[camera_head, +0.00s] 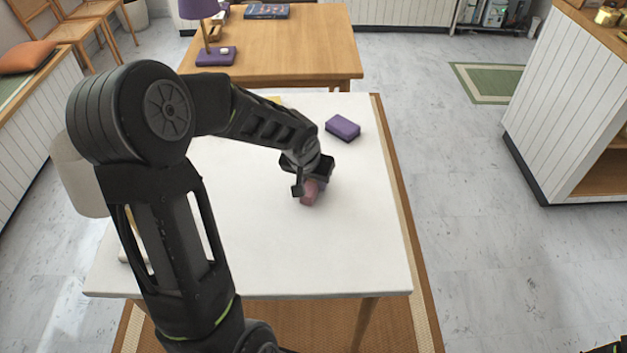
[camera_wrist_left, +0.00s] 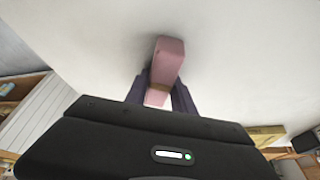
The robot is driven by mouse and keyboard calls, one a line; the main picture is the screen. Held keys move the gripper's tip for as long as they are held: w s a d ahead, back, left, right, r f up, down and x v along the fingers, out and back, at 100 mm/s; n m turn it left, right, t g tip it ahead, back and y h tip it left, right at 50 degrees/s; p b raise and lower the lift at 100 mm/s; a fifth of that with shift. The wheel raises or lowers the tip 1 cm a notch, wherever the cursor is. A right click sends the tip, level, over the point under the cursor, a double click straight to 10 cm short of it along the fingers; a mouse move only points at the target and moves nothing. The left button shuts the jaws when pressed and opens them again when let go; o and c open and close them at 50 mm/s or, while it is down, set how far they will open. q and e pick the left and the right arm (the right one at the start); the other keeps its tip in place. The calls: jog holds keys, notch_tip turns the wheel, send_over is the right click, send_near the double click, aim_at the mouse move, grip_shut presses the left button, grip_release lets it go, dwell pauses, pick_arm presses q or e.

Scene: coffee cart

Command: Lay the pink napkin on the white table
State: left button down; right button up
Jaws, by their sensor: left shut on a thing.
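The pink napkin (camera_head: 310,193) is a small folded block in my left gripper (camera_head: 313,182), over the right half of the white table (camera_head: 250,250). In the left wrist view the pink napkin (camera_wrist_left: 168,62) stands out between the two dark fingers of my left gripper (camera_wrist_left: 160,92), which is shut on it. The white table top (camera_wrist_left: 240,50) fills much of that view. I cannot tell whether the napkin touches the table. My right gripper is not clearly in view.
A purple block (camera_head: 343,128) lies on the white table beyond the gripper. A wooden table (camera_head: 300,60) with a purple lamp (camera_head: 199,12) stands behind. A white panelled counter (camera_head: 560,100) is at the right. The table's front right is clear.

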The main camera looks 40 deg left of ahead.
pick_arm(q)
jog(key=shift+f, duration=0.15)
jog(key=c, duration=1.1)
grip_release()
jog(key=shift+o, duration=0.2)
jog(key=shift+r, duration=0.3)
jog(key=p+v, duration=0.1)
jog(key=v, duration=1)
jog(key=shift+s+r, duration=0.3)
jog(key=shift+r, duration=0.05)
